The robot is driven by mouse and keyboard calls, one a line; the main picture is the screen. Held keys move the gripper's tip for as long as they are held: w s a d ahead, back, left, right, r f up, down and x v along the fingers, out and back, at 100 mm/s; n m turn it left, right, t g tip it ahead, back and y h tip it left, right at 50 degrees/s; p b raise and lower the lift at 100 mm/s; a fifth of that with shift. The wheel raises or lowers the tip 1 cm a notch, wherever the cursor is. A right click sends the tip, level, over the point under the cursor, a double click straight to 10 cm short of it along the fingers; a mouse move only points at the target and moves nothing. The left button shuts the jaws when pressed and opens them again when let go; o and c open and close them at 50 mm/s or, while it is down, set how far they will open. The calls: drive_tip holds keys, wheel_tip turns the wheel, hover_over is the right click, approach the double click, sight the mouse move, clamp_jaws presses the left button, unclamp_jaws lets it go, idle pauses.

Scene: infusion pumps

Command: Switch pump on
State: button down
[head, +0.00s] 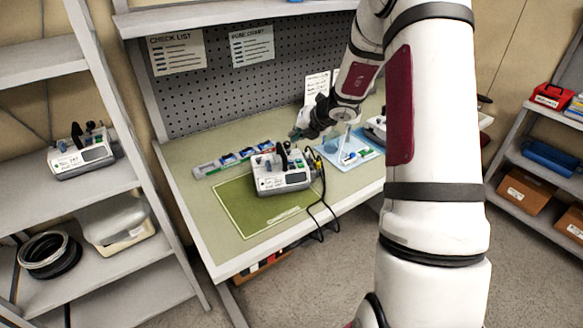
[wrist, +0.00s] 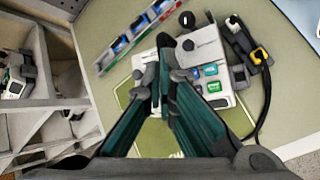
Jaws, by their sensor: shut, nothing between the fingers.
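A white-and-grey infusion pump (head: 282,181) stands on the workbench, partly on a green mat, with dark upright parts on top. In the wrist view the pump (wrist: 208,48) shows a pale top label, a dark round knob and small blue and green panels. My gripper (head: 299,134) is above the rear of the pump in the head view. In the wrist view my gripper (wrist: 160,78) has its dark green fingers brought together, with nothing held. The fingers cover part of the pump, and I cannot tell whether they touch it. The pump's power state is unclear.
A tray of small blue items (head: 237,160) lies behind the pump, and a light blue tray (head: 350,151) is to its right. A black cable (head: 328,212) hangs over the bench's front edge. Another pump (head: 82,156) is on the left shelf. My arm hides the bench's right part.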

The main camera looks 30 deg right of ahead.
drive_tip(key=b, duration=0.5)
hover_over(295, 166)
drive_tip(key=f, duration=0.6)
drive_tip(key=shift+w+f, duration=0.2)
drive_tip(key=shift+w, duration=0.05)
drive_tip(key=shift+s+f+b, duration=0.15)
drive_tip(key=shift+f+b, duration=0.5)
drive_tip(key=shift+f, duration=0.15)
drive_tip(key=shift+f, duration=0.25)
drive_tip(key=shift+f+b, duration=0.2)
drive_tip(key=shift+b, duration=0.2)
drive_tip(key=shift+f+b, duration=0.45)
idle(0.7)
idle(0.3)
drive_tip(key=shift+r+p, duration=0.75)
drive_tip(key=shift+r, duration=0.15)
drive_tip(key=shift+r, duration=0.1)
